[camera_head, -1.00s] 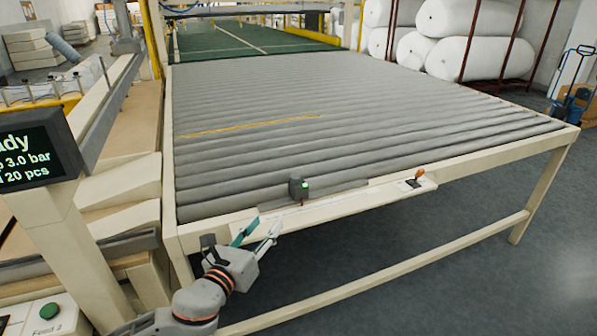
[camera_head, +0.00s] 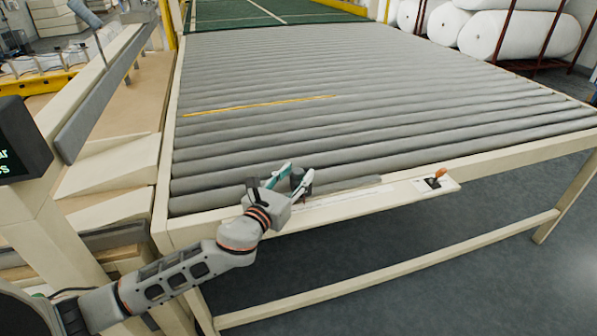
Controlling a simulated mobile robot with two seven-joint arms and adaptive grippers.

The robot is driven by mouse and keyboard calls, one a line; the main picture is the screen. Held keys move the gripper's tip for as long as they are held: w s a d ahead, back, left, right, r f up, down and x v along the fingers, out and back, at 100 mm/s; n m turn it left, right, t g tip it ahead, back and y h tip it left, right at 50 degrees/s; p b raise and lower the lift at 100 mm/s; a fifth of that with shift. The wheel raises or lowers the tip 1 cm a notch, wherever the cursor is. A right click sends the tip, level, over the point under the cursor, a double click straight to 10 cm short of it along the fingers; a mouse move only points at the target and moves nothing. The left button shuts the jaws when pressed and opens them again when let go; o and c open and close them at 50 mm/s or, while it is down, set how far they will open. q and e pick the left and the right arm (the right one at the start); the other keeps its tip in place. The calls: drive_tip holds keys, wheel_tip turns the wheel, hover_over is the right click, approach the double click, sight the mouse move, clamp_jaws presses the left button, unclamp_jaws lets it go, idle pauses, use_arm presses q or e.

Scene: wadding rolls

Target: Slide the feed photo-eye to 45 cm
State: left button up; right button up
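The feed photo-eye (camera_head: 297,177) is a small dark block on the front rail of the roller table. A pale scale strip (camera_head: 345,197) runs along the rail to its right; its marks are too small to read. My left gripper (camera_head: 293,178) is at the photo-eye, with its teal-tipped fingers on either side of it. The fingers partly hide the block, and I cannot tell whether they press on it. My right gripper is not in view.
An orange-handled lever (camera_head: 439,173) sits on the rail plate to the right. The grey roller table (camera_head: 380,110) fills the middle, with a yellow line across it. A dark display (camera_head: 22,145) stands at the left. The rail between photo-eye and lever looks clear.

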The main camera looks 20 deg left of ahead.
use_arm(q)
drive_tip(key=shift+w+d, duration=0.15)
drive_tip(key=shift+w, duration=0.55)
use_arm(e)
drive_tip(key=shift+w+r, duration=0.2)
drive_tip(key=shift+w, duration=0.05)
use_arm(q)
clamp_jaws()
drive_tip(key=shift+w+d, duration=0.25)
drive_tip(key=shift+d, duration=0.1)
drive_tip(key=w+d, duration=0.2)
drive_tip(key=d, duration=0.1)
drive_tip(key=shift+w+d+p, duration=0.1)
drive_tip(key=shift+p, duration=0.2)
drive_tip(key=shift+w+d, duration=0.1)
drive_tip(key=shift+d, duration=0.05)
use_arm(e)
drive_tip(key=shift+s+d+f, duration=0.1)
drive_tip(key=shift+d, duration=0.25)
